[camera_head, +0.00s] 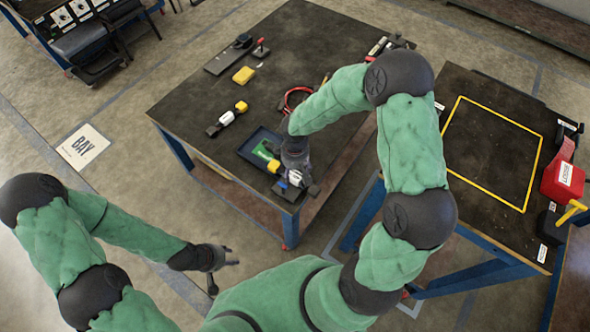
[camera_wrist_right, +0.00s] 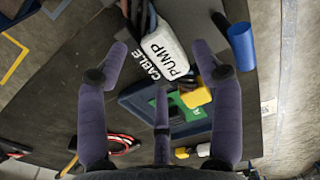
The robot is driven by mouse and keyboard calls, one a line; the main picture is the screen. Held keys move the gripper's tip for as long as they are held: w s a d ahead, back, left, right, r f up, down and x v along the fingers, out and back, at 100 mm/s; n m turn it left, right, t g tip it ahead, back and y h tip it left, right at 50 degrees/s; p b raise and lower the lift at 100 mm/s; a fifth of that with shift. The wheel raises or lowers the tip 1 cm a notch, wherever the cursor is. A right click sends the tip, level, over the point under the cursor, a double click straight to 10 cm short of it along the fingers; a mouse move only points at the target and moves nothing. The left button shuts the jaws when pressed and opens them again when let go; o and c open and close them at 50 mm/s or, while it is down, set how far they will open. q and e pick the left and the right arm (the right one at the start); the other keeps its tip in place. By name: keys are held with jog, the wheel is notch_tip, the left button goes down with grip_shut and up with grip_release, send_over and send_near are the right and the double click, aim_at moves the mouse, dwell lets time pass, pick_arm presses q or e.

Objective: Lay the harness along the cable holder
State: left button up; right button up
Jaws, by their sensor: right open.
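A looped red and black cable (camera_head: 291,98), likely the harness, lies on the dark work table behind my right gripper. It also shows at the lower left of the right wrist view (camera_wrist_right: 124,141). My right gripper (camera_head: 298,181) is over the table's front corner, beside the blue tray. In the right wrist view its fingers (camera_wrist_right: 161,68) are spread and empty. A white block labelled PUMP (camera_wrist_right: 164,48) shows beyond the fingertips, with the word CABLE beside it. I cannot tell which part is the cable holder. My left gripper (camera_head: 222,266) hangs off the table, apparently open and empty.
The blue tray (camera_head: 246,152) holds a green part (camera_head: 263,152) and a yellow piece. A white and yellow part (camera_head: 228,117), a yellow block (camera_head: 243,75) and a grey plate (camera_head: 224,59) lie farther back. A second table (camera_head: 486,150) stands right.

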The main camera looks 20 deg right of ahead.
aim_at(295, 174)
jog(key=shift+r, duration=0.1)
jog(key=shift+r+p, duration=0.2)
jog(key=shift+p, duration=0.1)
notch_tip(295, 174, up, 13)
jog(key=p, duration=0.5)
jog(key=shift+f, duration=0.2)
